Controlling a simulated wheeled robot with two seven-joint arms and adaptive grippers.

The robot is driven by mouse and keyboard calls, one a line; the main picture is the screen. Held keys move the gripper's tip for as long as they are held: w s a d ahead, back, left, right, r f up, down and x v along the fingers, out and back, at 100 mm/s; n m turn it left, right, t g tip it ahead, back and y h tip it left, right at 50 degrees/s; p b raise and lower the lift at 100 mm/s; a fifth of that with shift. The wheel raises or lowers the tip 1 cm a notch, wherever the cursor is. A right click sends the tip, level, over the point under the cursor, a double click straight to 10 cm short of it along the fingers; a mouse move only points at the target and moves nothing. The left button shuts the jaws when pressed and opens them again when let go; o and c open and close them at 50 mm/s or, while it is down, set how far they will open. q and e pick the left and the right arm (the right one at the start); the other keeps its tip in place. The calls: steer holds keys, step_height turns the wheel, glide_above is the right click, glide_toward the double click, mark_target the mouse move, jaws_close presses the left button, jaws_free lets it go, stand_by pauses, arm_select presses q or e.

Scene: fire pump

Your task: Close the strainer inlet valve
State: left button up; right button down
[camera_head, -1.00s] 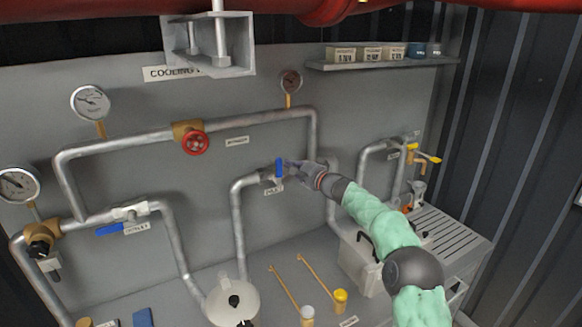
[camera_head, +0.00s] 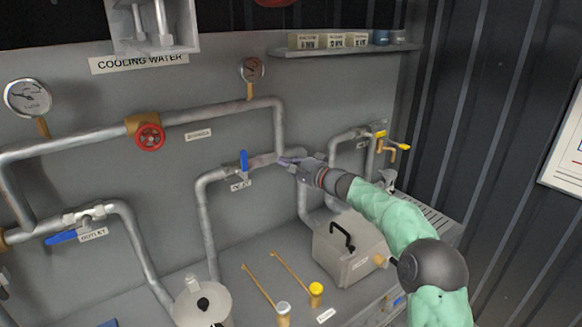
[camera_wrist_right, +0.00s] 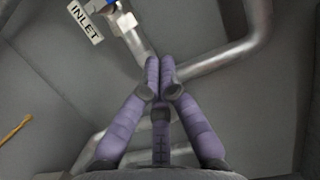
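The valve labelled INLET has a blue lever (camera_head: 243,161), which stands upright across its short, nearly level pipe. In the right wrist view its silver body (camera_wrist_right: 122,22) and INLET label (camera_wrist_right: 86,20) show at the top; the lever is mostly cut off. My right gripper (camera_head: 284,162) is just right of the lever, in front of the pipe, with a gap between them. In the right wrist view its fingers (camera_wrist_right: 160,76) are together at the tips with nothing seen between them. My left gripper is not in view.
A red handwheel (camera_head: 150,137) sits on the upper pipe. A lidded grey box (camera_head: 350,247) and a white round vessel (camera_head: 203,304) stand below. Yellow taps (camera_head: 391,142) are at right.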

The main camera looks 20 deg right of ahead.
steer(key=shift+v, duration=1.05)
steer(key=shift+s+a+r, duration=0.1)
steer(key=shift+a+r, duration=0.05)
steer(key=shift+r, duration=0.1)
